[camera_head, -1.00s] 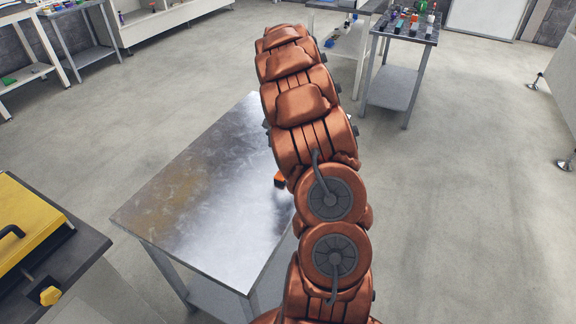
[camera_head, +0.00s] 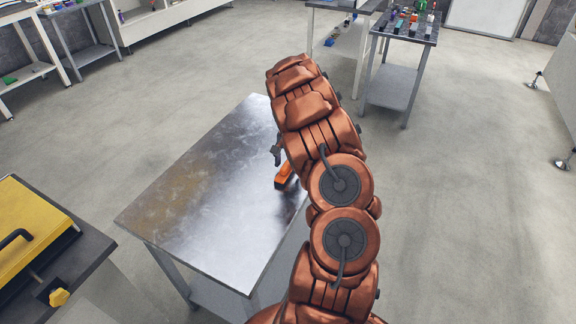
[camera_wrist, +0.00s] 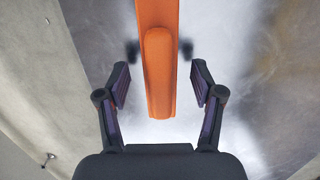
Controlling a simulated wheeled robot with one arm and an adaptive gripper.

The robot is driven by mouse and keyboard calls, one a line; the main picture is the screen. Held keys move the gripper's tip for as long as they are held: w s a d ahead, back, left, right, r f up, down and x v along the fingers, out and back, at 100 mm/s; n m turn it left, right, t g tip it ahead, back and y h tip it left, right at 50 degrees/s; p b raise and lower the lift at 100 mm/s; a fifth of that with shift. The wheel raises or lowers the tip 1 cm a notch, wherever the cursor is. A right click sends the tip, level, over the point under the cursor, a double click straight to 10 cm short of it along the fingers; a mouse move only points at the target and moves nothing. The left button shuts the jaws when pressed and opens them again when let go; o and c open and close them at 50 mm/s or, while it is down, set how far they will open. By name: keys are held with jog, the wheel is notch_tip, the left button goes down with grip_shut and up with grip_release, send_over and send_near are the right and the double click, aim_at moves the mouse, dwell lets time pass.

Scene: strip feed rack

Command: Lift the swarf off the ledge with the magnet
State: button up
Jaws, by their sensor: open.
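An orange bar-shaped tool (camera_wrist: 158,70), which may be the magnet, lies on the metal table (camera_head: 200,190). In the head view the orange tool (camera_head: 285,174) shows just left of my arm, partly covered by it. My gripper (camera_wrist: 159,85) is open in the wrist view, one finger on each side of the orange tool, with space between the fingers and it. I cannot tell the height of the fingers over the table. Part of my gripper (camera_head: 277,151) shows dark beside the arm in the head view. I see no swarf or ledge that I can make out.
A bench with a yellow-lidded machine (camera_head: 28,228) stands at the lower left. A small table with several coloured items (camera_head: 408,27) stands at the back. The left part of the metal table is bare, and open floor lies to the right.

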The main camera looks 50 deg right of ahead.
jog(key=shift+a+f, duration=0.1)
jog(key=shift+f, duration=0.45)
jog(key=shift+c, duration=0.4)
grip_shut()
